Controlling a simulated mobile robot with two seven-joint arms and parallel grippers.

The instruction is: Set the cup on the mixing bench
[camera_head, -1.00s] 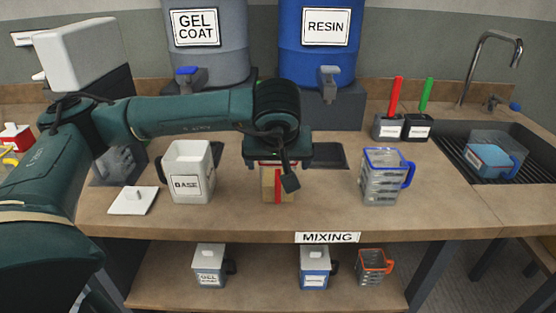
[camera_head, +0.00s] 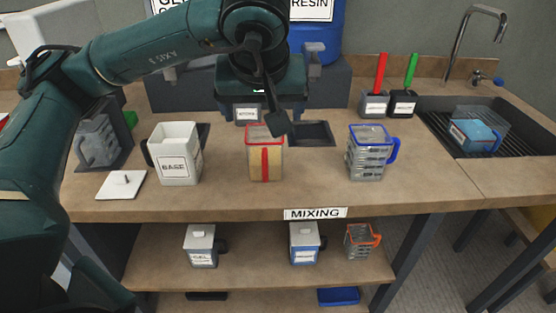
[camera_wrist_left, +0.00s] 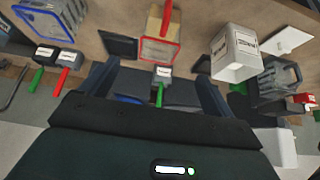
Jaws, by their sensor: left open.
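The red-rimmed clear cup (camera_head: 265,160) stands upright on the mixing bench (camera_head: 225,200), holding a tan content, its red handle facing me. It also shows at the top of the left wrist view (camera_wrist_left: 161,48). My left gripper (camera_head: 262,98) is above and behind the cup, apart from it. Its two fingers stand wide apart in the left wrist view (camera_wrist_left: 158,78), with nothing held between them. My right gripper is not seen.
A white BASE container (camera_head: 175,155) stands left of the cup, its lid (camera_head: 121,184) beside it. A blue-rimmed cup (camera_head: 368,155) stands to the right. Red and green brushes (camera_head: 380,72) in holders and a sink (camera_head: 480,125) are farther right. The shelf below holds several containers.

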